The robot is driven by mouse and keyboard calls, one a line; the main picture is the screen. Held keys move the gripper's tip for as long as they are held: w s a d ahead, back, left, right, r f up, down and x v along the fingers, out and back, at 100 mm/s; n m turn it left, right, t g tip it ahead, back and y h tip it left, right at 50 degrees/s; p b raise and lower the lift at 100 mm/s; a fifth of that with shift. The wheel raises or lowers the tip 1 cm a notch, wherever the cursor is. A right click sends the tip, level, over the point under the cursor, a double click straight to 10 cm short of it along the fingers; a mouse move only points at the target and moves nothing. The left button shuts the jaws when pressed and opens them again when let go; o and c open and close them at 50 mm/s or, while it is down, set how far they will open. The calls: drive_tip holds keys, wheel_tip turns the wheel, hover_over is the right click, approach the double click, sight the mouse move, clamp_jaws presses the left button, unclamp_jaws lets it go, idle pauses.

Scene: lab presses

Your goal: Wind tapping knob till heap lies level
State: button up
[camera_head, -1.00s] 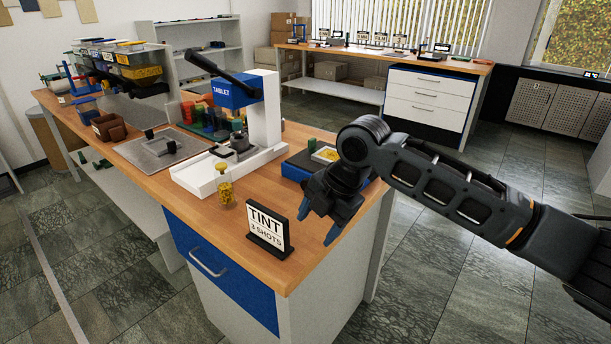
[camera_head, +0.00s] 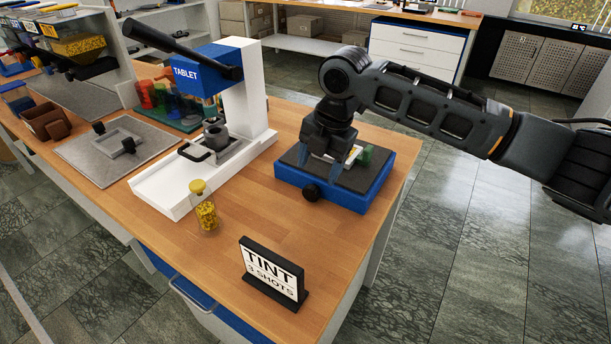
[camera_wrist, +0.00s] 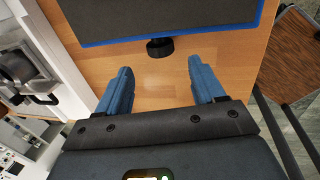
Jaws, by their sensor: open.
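The tapping device is a blue box (camera_head: 340,199) with a dark grey top, near the right edge of the wooden bench. Its black round knob (camera_head: 312,192) sticks out of the front side. In the wrist view the knob (camera_wrist: 160,47) lies beyond and between my fingertips, apart from them. My gripper (camera_head: 320,178) points down at the front of the box, its two blue fingers apart and empty. It also shows in the wrist view (camera_wrist: 158,78). A pale tray and a green piece stand on the box top, partly behind my gripper. The heap cannot be made out.
A white and blue TABLET press (camera_head: 247,100) with a black lever stands left of the box. Bare bench lies between the sign and box.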

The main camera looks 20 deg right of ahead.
sight(314, 189)
drive_tip(key=f, duration=0.5)
drive_tip(key=w+a+f+p, duration=0.1)
drive_tip(key=f, duration=0.1)
drive_tip(key=shift+f, duration=0.15)
drive_tip(key=shift+c, duration=0.2)
drive_tip(key=c, duration=1)
drive_tip(key=shift+s+f+t+y+b, duration=0.1)
drive_tip(key=shift+f+t+y+b, duration=0.1)
drive_tip(key=shift+t+y+b, duration=0.1)
drive_tip(key=shift+s+d+f+t+y+b, duration=0.15)
drive_tip(key=shift+t+y+b, duration=0.45)
drive_tip(key=shift+t+b, duration=0.3)
drive_tip(key=shift+r, duration=0.25)
drive_tip(key=o, duration=1)
drive_tip(key=shift+o, duration=0.2)
